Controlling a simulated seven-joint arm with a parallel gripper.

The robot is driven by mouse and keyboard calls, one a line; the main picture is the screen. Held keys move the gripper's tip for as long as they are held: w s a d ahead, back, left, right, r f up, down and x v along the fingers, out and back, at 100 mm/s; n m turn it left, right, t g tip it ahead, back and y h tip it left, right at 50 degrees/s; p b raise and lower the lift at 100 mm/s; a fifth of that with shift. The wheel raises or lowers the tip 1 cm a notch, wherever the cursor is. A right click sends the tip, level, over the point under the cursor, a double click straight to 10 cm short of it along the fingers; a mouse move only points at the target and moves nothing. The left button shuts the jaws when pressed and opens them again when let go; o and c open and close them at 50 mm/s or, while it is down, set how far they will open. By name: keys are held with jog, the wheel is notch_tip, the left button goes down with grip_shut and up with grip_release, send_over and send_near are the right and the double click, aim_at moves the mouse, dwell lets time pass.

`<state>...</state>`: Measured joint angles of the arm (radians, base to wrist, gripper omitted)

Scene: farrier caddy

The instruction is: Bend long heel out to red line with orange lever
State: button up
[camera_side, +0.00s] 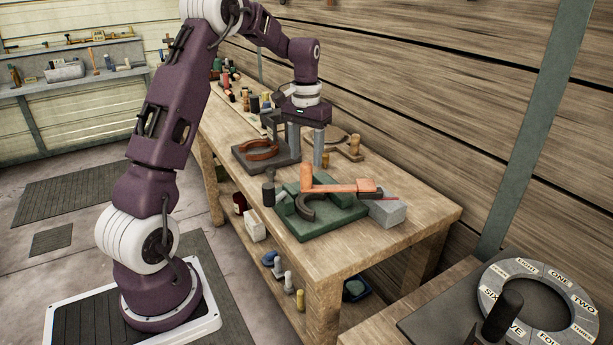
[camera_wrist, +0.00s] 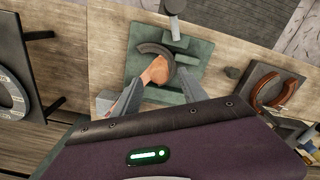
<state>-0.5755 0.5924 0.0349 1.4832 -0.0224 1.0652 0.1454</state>
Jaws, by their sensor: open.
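The orange lever (camera_side: 340,187) lies across the green fixture (camera_side: 335,222), with a thicker upright end at its left. It also shows in the wrist view (camera_wrist: 158,72), between my fingers in the picture. The dark curved shoe (camera_side: 304,208) sits on the green fixture, partly under the lever; its arc shows in the wrist view (camera_wrist: 150,48). A thin red mark (camera_side: 383,194) shows near the lever's right end, above a grey block (camera_side: 388,213). The long heel is largely hidden.
A brown horseshoe (camera_side: 262,150) rests on a dark stand behind the fixture. A dark post (camera_side: 268,189) stands at the fixture's left. A wooden-handled tool (camera_side: 353,145) is at the back right. The bench's near right corner is clear. A numbered ring (camera_side: 575,318) lies on a separate bench.

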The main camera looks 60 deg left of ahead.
aim_at(306, 175)
notch_tip(306, 175, down, 7)
jog(key=shift+r, duration=0.1)
grip_shut()
dwell(1.5)
